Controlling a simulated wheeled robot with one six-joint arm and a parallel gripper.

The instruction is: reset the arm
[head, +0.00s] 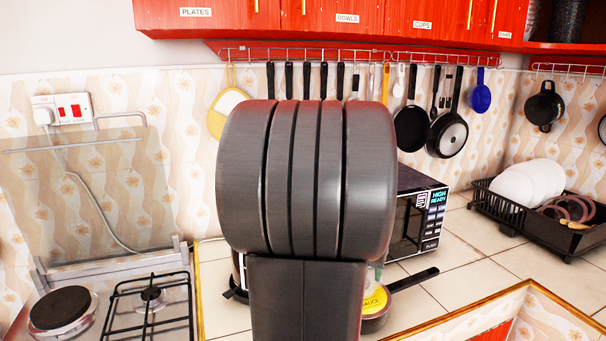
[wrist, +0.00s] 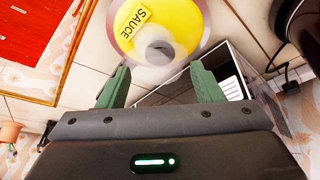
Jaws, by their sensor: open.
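In the wrist view my gripper (wrist: 160,68) is open, its two green fingers spread with nothing held between them. Just beyond the fingertips is a round yellow top labelled SAUCE (wrist: 155,28); I cannot tell how far below the fingers it is. There the yellow SAUCE top (head: 375,301) shows partly behind my arm, at a saucepan with a black handle (head: 414,280).
A microwave (head: 420,215) stands behind my arm. Pans (head: 450,132) and utensils hang from a wall rail. A gas stove (head: 150,300) is at left, a dish rack (head: 500,207) at right. Red cupboards (head: 350,18) are overhead.

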